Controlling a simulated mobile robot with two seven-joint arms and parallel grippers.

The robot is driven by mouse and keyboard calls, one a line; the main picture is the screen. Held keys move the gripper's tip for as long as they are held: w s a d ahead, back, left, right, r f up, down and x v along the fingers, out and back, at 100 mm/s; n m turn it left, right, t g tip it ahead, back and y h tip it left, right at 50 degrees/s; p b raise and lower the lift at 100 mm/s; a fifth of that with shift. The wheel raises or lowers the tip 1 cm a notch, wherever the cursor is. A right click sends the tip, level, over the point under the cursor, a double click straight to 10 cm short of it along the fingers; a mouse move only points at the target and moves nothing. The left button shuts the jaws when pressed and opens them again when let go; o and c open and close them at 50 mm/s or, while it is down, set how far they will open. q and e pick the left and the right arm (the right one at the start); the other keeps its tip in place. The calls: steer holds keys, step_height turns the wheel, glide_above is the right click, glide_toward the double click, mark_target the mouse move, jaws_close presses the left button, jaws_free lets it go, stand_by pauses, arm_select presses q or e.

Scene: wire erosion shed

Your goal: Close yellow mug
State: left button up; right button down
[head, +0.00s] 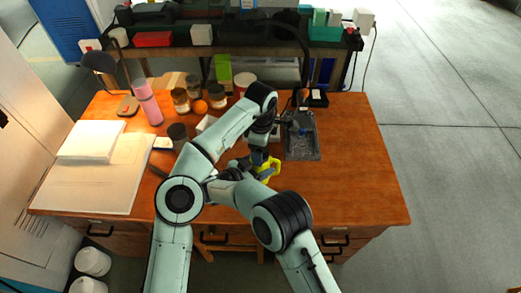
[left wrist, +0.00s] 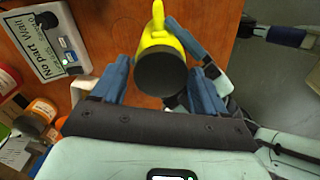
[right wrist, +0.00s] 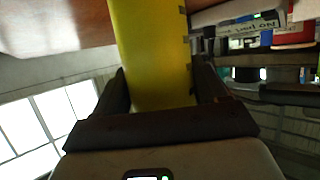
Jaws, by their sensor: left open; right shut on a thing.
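The yellow mug (head: 268,170) is held above the front middle of the wooden desk, partly hidden by my arms. My right gripper (head: 258,164) is shut on it. In the right wrist view the yellow body (right wrist: 152,50) runs between the two fingers. My left gripper (head: 262,140) is above the mug, with its jaws open. In the left wrist view the mug's dark round end (left wrist: 160,73) lies between the spread fingers, and its yellow handle (left wrist: 158,14) points up. I cannot tell whether the dark end is a lid or an open mouth.
A dark tray (head: 303,137) lies right of my grippers. Several jars (head: 181,99), an orange (head: 200,107) and a pink bottle (head: 147,102) stand at the back left. A white stack (head: 90,140) lies at the left. The desk's right side (head: 355,165) is clear.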

arm_select(q)
step_height(320, 180, up, 4)
steer(key=shift+s+f, duration=0.1)
steer(key=shift+s, duration=0.05)
steer(key=shift+c, duration=0.5)
